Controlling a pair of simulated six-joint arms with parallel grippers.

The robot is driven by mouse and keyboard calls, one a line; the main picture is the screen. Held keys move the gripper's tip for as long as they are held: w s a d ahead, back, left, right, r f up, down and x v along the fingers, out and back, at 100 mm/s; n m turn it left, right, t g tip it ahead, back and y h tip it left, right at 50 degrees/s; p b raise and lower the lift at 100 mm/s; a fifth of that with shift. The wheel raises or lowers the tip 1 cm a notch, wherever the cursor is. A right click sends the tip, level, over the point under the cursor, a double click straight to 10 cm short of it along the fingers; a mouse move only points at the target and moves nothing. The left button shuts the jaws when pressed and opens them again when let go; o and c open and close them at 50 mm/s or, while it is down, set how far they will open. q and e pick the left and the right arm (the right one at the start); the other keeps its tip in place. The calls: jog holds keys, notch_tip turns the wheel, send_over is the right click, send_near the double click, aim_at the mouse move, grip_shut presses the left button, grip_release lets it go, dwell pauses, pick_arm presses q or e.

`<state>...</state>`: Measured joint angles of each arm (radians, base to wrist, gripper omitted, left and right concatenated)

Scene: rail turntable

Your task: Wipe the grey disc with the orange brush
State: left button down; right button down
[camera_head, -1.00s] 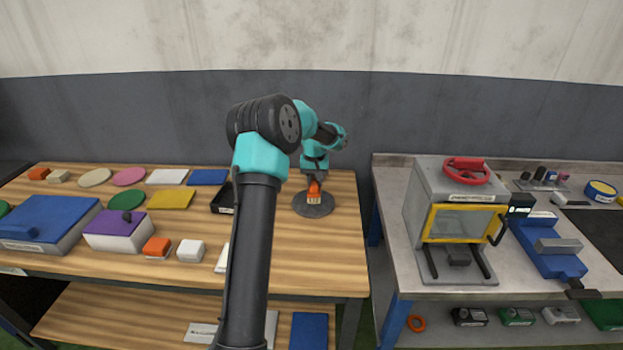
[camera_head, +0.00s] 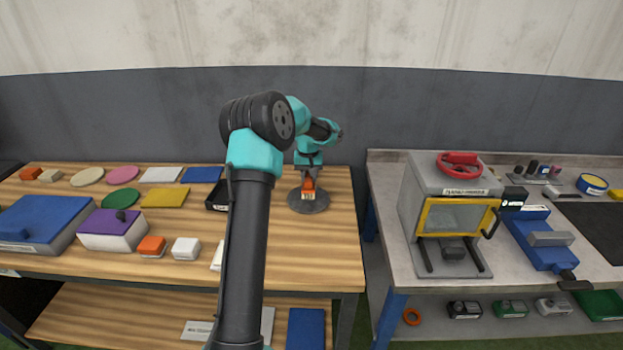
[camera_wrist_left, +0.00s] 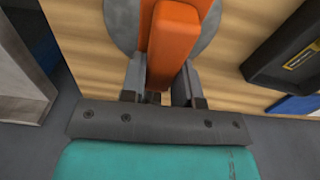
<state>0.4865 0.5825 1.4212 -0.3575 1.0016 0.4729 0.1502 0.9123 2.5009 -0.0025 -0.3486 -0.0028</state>
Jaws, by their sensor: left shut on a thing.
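The grey disc (camera_head: 318,204) lies flat on the wooden table near its right end. The orange brush (camera_head: 308,185) stands over the disc with its pale bristles down at the disc's surface; whether they press on it is hard to tell. My left gripper (camera_head: 308,172) is above the disc, shut on the brush. In the left wrist view the brush's orange body (camera_wrist_left: 172,45) sits between the two fingers (camera_wrist_left: 160,88), and part of the grey disc (camera_wrist_left: 122,22) shows behind it. My right gripper is not in view.
A black tray (camera_head: 217,196) stands left of the disc, partly behind my arm. Orange (camera_head: 152,246) and white blocks (camera_head: 186,248) and coloured pads lie further left. A gap separates the table from a grey bench (camera_head: 395,240) with a yellow-framed machine (camera_head: 455,217).

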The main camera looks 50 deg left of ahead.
pick_arm(q)
jog(key=shift+w+a, duration=0.15)
jog(key=shift+a, duration=1.3)
jog(key=shift+s+d+r, duration=0.1)
jog(key=shift+s+d, duration=0.05)
jog(key=shift+d, duration=1.1)
jog(key=shift+s+d, duration=0.15)
jog(key=shift+d, duration=1.1)
jog(key=shift+w+a, duration=0.15)
jog(key=shift+a, duration=1.1)
jog(key=shift+w+a, duration=0.15)
jog(key=shift+a, duration=1.1)
